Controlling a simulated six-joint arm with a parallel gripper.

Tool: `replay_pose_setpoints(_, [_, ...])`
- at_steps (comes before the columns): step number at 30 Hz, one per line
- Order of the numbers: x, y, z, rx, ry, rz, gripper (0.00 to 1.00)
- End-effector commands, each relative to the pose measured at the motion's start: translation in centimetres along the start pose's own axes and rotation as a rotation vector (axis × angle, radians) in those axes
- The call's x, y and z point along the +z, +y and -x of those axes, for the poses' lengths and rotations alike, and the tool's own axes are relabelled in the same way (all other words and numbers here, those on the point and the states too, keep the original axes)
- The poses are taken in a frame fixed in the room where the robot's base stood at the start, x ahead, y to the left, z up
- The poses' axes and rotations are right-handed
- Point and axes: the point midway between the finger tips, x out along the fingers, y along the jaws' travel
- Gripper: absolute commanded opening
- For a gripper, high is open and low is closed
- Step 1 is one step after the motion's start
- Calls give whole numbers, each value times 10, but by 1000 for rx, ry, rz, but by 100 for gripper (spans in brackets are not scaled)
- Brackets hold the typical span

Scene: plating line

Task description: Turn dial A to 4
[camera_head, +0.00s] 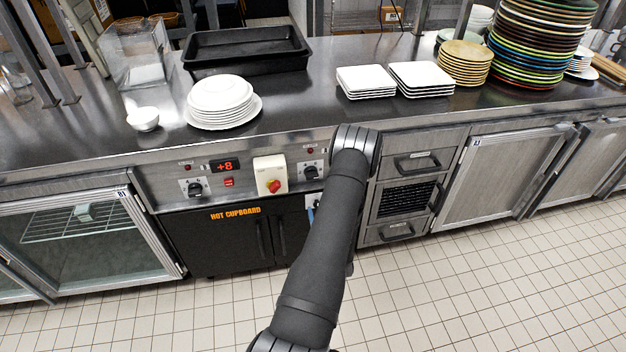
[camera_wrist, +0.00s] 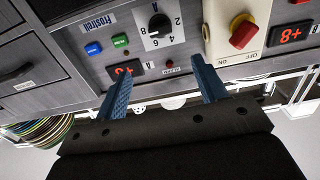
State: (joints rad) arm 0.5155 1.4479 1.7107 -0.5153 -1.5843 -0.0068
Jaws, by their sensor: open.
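A black round dial (camera_wrist: 160,25) on a white plate numbered with 2, 4, 6 and 8 sits on the steel control panel, upside down in the wrist view. A letter that looks like A stands below it there, beside a partly hidden red display (camera_wrist: 126,69). I cannot read the dial's pointer surely. In the head view this dial (camera_head: 310,172) is the right one, just left of my arm. My gripper (camera_wrist: 161,72) is open and empty. Its blue fingers point at the panel, with the dial beyond and between their tips, apart from them. My arm mostly hides the gripper in the head view.
A red and yellow rotary switch (camera_head: 271,186) on a cream box juts out beside the dial. Left of it are another dial (camera_head: 195,188) and a +8 display (camera_head: 224,165). White plates (camera_head: 221,98) stand on the counter above.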

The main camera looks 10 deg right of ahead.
Motion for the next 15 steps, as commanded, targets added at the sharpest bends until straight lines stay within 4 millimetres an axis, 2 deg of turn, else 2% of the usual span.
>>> replay_pose_setpoints(15, [-1,-2,-110,-2,4,3,65])
